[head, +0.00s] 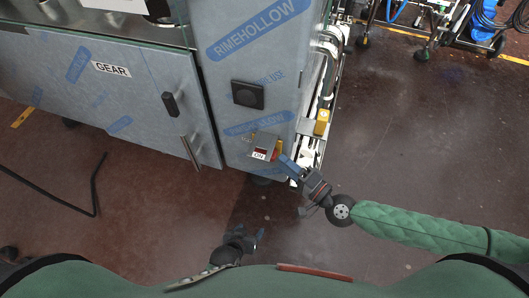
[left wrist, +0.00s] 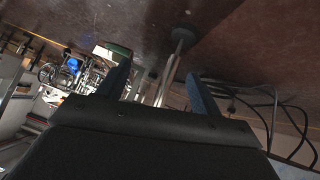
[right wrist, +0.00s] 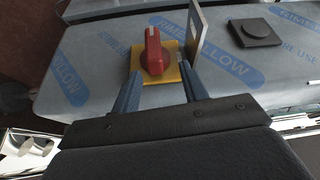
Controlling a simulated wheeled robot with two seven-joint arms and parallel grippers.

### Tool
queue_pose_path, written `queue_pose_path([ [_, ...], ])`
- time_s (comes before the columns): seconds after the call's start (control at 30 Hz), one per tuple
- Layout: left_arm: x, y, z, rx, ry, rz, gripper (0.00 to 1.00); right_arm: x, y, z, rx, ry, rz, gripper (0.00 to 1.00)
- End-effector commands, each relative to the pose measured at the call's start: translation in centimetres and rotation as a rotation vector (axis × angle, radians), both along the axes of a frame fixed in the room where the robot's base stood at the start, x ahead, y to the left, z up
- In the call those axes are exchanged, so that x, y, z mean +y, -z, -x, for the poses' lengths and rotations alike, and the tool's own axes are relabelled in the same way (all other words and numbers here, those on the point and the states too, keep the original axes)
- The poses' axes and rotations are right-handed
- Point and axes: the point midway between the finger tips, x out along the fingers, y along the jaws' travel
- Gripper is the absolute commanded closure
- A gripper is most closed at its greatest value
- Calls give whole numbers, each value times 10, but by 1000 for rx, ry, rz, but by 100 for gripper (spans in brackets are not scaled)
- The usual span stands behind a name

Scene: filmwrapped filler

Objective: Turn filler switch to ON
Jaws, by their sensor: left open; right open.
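The filler switch is a red rotary knob (right wrist: 152,52) on a yellow plate (right wrist: 172,75), on the film-wrapped cabinet face. In the right wrist view the knob's raised grip lies along the picture's vertical, between and just beyond the fingers of my right gripper (right wrist: 155,95). That gripper is open and I see no grip on the knob. In the head view a grey plate (head: 262,138) with an ON label (head: 260,154) stands at the switch, and my right gripper (head: 284,168) is beside it. My left gripper (head: 250,240) is open and empty, low over the floor; it also shows in the left wrist view (left wrist: 160,85).
The filler cabinet (head: 240,60) carries a black square knob (head: 247,94). Left of it is a door labelled GEAR (head: 112,69) with a metal handle (head: 190,152). A black cable (head: 92,190) lies on the floor at left. Floor at right is mostly clear.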

Motion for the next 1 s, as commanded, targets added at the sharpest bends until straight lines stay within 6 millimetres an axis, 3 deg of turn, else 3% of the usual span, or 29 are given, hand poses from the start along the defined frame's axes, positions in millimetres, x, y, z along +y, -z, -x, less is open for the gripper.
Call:
queue_pose_path([
  [0.27, 1, 17, 23, 150, 34, -36, 35, 6, 7, 6, 113, -46, -50, 56],
  [0.73, 1, -27, 18, 180, 47, -41, 35, 47, 4, -29, 119, -45, -59, 56],
  [1.0, 1, -41, 17, 195, 53, -43, 35, 63, 6, -43, 118, -44, -57, 56],
])
